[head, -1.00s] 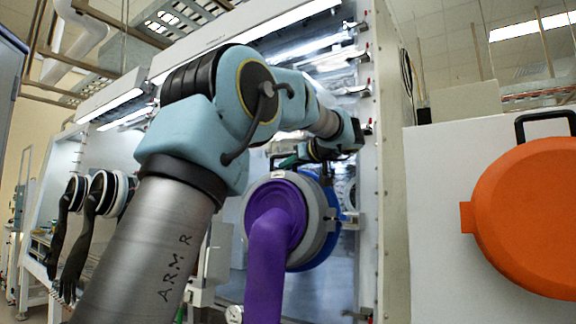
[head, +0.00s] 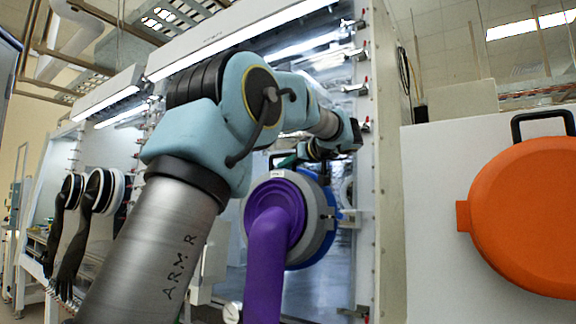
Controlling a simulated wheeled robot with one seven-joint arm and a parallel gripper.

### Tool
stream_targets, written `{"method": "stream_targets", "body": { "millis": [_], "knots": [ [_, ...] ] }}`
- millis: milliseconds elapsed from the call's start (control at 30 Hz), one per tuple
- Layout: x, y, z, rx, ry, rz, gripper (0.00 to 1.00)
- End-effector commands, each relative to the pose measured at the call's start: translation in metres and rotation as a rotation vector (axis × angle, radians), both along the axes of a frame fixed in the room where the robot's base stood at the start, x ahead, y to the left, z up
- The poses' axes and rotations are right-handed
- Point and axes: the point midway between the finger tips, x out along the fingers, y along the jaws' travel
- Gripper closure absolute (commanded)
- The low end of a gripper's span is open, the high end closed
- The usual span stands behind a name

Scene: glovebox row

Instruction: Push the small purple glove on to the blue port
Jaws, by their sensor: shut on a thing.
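The purple glove (head: 268,232) hangs from a grey ring (head: 318,240) in the middle of the head view, its sleeve drooping down past the lower edge. The blue port (head: 333,208) shows as a blue rim just behind and to the right of the grey ring. Ring and port overlap in the picture; I cannot tell whether they touch. My gripper (head: 300,158) is at the top of the ring, shut on it, with the fingertips largely hidden by my own wrist and the ring.
Two black gloves (head: 72,245) hang from white ports on the glovebox at left. An orange round cover (head: 530,218) with a black handle is on a white panel (head: 432,230) at right. The glovebox front (head: 366,270) rises behind the ring.

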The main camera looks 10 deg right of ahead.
Motion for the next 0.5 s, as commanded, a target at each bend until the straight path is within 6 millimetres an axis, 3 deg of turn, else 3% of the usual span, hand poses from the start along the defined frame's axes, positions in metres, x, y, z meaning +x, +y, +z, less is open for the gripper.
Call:
{"method": "stream_targets", "body": {
  "millis": [500],
  "knots": [
    [0.005,-0.0061,0.0009,0.001,-0.004,-0.005,1.0]
  ]
}}
